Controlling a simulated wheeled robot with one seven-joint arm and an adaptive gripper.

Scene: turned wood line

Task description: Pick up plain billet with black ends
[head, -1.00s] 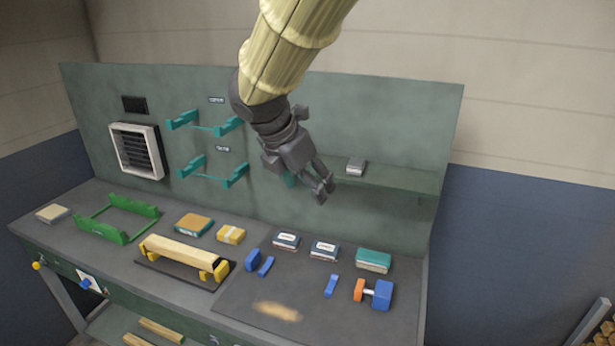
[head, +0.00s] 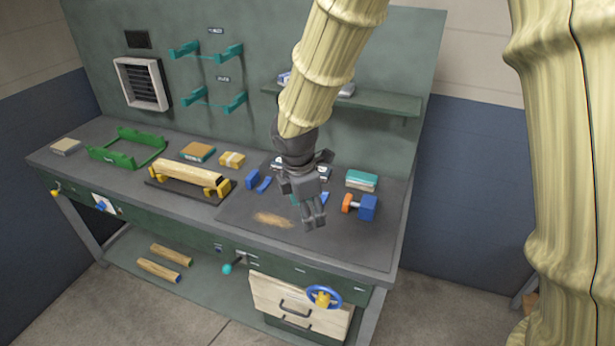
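Two plain wooden billets lie on the lower shelf under the bench. The rear billet (head: 171,254) shows a dark right end, too small to tell its exact colour. The front billet (head: 157,269) shows a blue right end. A third wooden billet (head: 187,171) rests across yellow supports on the bench, and I cannot make out the colour of its ends. My gripper (head: 314,224) hangs over the right part of the bench, pointing down, away from all the billets. It holds nothing visible. Its fingers are too small to judge their gap.
The bench (head: 355,245) carries a green cradle (head: 128,155), boxes (head: 198,152), blue blocks (head: 252,179) and an orange-and-blue tool (head: 360,206). A teal-knobbed lever (head: 228,268), a drawer (head: 283,296) and a blue wheel (head: 323,297) are at its front. The lower shelf (head: 120,250) has bare space.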

